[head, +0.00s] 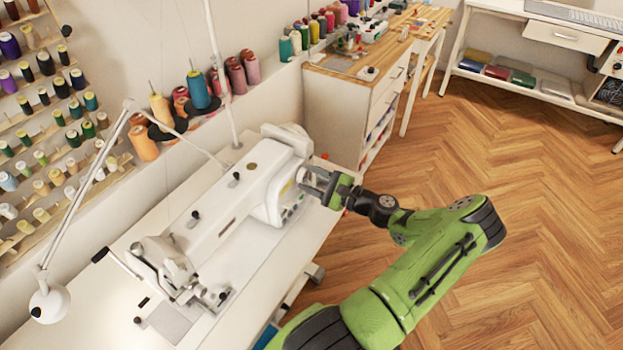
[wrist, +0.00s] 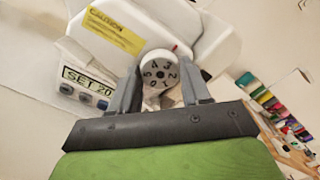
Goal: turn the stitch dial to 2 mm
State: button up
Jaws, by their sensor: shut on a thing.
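The white sewing machine (head: 224,202) stands on the white table. Its stitch dial (wrist: 160,66) is a round white knob with black digits on its face, at the machine's end. My gripper (head: 312,182) reaches this end from the right. In the wrist view my gripper (wrist: 163,78) has one grey finger on each side of the dial, and it is shut on the dial. A red mark (wrist: 174,47) sits on the housing just above the dial, at its upper right. The digits are small and turned; I cannot tell surely which one lines up with the mark.
A panel reading "SET 20" (wrist: 88,82) with several round buttons lies left of the dial. A yellow caution label (wrist: 115,31) is above it. Thread cones (head: 199,90) stand behind the machine. A white lamp (head: 49,303) stands at the left. The wooden floor (head: 500,160) at right is clear.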

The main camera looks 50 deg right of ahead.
jog(key=shift+n, duration=0.4)
jog(key=n+b, duration=0.1)
jog(key=n, duration=0.1)
jog(key=n+b, duration=0.1)
jog(key=n, duration=0.2)
jog(key=shift+f+n, duration=0.2)
jog(key=shift+n, duration=0.1)
jog(key=n+b, duration=0.3)
jog(key=n, duration=0.2)
dwell(0.3)
jog(key=o, duration=0.8)
jog(key=shift+r, duration=0.1)
jog(key=shift+s, duration=0.1)
